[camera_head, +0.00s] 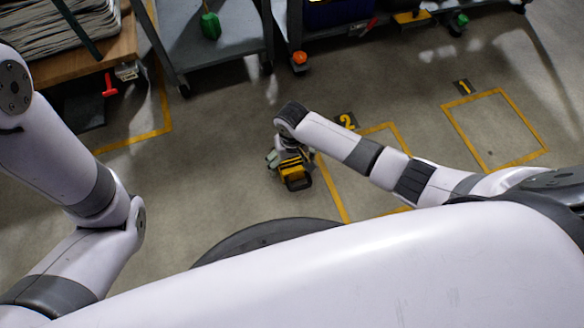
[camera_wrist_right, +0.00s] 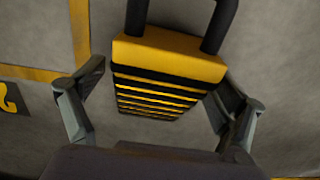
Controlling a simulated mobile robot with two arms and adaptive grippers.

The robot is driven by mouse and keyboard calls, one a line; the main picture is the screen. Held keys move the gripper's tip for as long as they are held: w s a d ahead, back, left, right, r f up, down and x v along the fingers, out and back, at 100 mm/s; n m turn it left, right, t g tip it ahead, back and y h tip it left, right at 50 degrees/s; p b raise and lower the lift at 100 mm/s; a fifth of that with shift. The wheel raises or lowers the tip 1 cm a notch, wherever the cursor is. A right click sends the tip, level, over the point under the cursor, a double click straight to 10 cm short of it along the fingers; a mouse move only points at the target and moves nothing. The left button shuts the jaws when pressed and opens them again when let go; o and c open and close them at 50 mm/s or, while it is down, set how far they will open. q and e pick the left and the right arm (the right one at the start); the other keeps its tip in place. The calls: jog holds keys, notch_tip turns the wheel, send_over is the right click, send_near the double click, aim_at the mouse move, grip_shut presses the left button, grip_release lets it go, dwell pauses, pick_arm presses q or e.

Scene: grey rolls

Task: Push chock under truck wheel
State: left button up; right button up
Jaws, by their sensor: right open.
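A yellow and black chock (camera_head: 296,177) with a black handle sits on the grey floor, left of the box marked 2. My right gripper (camera_head: 290,160) reaches down over it. In the right wrist view the chock (camera_wrist_right: 165,62) shows its striped, stepped face, with the two fingers of the open right gripper (camera_wrist_right: 160,78) on either side. I cannot tell whether they touch it. A grey trolley (camera_head: 228,45) with small dark caster wheels (camera_head: 267,68) stands at the back; I cannot tell if it is the truck. My left arm shows at left, its gripper out of view.
Yellow floor lines mark box 2 (camera_head: 335,190) and box 1 (camera_head: 500,91). A wooden bench (camera_head: 105,58) with stacked sheets stands at the top left. A second grey cart (camera_head: 350,27) stands at the back. The floor between the chock and the trolley looks clear.

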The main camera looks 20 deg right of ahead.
jog(key=shift+f, duration=0.2)
jog(key=c, duration=1.6)
jog(key=shift+c, duration=0.3)
jog(key=shift+r, duration=0.1)
